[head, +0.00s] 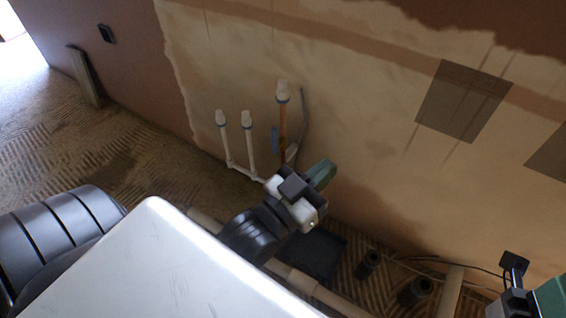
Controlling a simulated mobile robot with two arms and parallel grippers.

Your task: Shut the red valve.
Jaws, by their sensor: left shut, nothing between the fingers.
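No red valve can be made out in the head view; it may be hidden behind my left gripper or arm. Pipework stands against the wall: two short white capped pipes (249,150) and a taller orange-brown pipe (283,130) with a white cap. A small blue part (275,140) sits beside the taller pipe. My left gripper (323,174), with green fingers, is shut and empty, in front of the wall just right of the pipe base. Part of what looks like my right gripper, green and black, shows at the bottom right corner; its fingers are not clear.
A grey hose (304,115) runs beside the taller pipe. A dark flat box (312,254) and dark pipe stubs (368,264) are on the ridged floor below, near the wall. A plank (84,76) leans at the far left. The floor (120,140) at left is open.

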